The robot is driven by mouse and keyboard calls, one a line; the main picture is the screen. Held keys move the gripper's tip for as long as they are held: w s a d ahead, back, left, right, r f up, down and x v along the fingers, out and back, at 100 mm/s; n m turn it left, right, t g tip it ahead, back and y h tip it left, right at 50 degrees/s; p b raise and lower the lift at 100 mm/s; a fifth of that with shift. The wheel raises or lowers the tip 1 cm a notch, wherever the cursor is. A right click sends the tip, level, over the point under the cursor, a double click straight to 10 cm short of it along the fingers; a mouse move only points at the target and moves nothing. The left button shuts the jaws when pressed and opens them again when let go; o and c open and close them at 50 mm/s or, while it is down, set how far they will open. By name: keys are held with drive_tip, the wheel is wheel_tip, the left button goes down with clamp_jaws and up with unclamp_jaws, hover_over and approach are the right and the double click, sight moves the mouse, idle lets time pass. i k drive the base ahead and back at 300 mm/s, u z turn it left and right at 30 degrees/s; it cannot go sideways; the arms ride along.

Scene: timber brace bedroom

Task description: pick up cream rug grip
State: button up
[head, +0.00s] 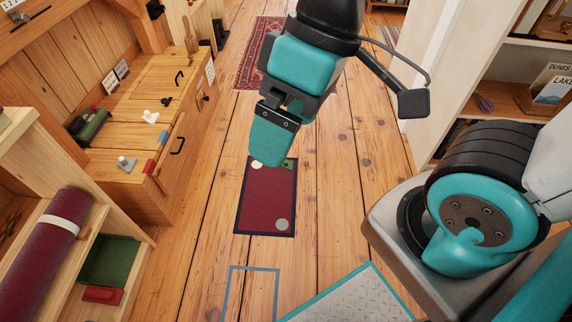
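A small cream disc, which looks like the cream rug grip (257,164), lies at the far left corner of a small dark red rug (265,197) on the wooden floor. My gripper (267,155) points down over the far end of this rug. Its teal finger partly covers the cream disc in the head view. I cannot tell the height between fingertip and disc, or whether they touch. The finger facing me hides the space behind it, so the gap between the fingers does not show.
A grey disc (282,225) lies at the rug's near right corner and a green piece (289,163) at its far right corner. A wooden bench (130,190) stands left, a white shelf unit (440,70) right. A blue outline (252,270) marks the floor nearby.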

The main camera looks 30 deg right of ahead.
sight(151, 119)
drive_tip(key=u, duration=0.1)
drive_tip(key=i, duration=0.8)
drive_tip(key=u, duration=0.45)
drive_tip(key=i, duration=1.15)
drive_tip(key=u, duration=0.2)
